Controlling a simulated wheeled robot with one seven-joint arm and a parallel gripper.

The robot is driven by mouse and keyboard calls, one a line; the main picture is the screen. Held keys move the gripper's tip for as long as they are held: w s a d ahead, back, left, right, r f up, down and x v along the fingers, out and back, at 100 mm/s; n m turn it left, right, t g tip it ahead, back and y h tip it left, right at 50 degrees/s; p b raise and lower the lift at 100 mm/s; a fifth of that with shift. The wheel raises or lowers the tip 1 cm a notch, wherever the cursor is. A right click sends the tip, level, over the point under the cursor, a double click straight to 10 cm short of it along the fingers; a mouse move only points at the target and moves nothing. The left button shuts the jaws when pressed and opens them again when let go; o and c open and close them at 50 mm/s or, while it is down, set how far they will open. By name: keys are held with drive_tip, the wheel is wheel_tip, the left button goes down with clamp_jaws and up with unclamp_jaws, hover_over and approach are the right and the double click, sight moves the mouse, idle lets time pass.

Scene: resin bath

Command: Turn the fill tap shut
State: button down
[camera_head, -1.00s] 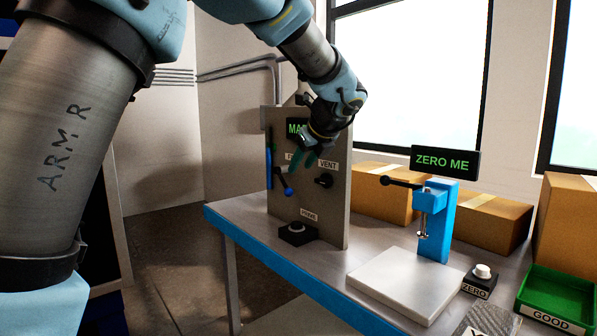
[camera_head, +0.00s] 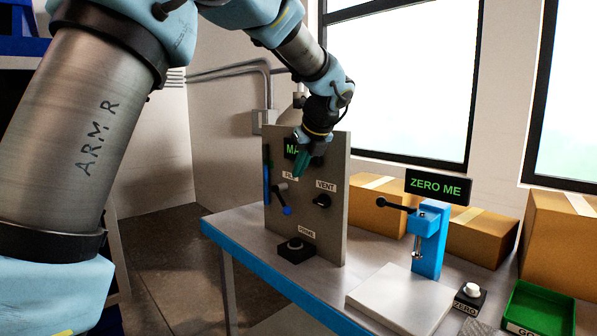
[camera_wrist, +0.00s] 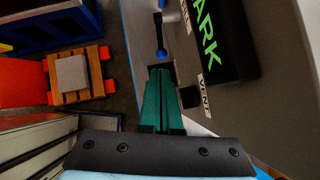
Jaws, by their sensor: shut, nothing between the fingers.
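The fill tap (camera_head: 283,199) is a short lever with a blue tip on the upright grey panel (camera_head: 337,225), below the FILL label (camera_head: 290,176). The lever hangs down, tilted slightly to the right. In the wrist view the tap (camera_wrist: 161,40) lies just beyond my fingertips. My gripper (camera_head: 298,175) points down in front of the panel, just above the tap and partly over the FILL label. Its green fingers are together and empty, also in the wrist view (camera_wrist: 160,72). I cannot tell whether they touch the panel; they appear apart from the lever.
The black vent knob (camera_head: 322,201) is right of the tap, under its VENT label (camera_head: 326,186). A green-lettered display (camera_head: 292,150) is partly hidden behind my gripper. The PRIME button box (camera_head: 296,251) stands below. A blue press (camera_head: 432,240) stands right on the bench.

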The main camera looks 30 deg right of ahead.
sight(284, 203)
drive_tip(key=p+x, duration=0.1)
drive_tip(key=x, duration=0.5)
drive_tip(key=p+x, duration=0.1)
drive_tip(key=x, duration=0.5)
drive_tip(key=shift+w, duration=0.35)
drive_tip(key=shift+f, duration=0.1)
drive_tip(key=shift+t, duration=0.3)
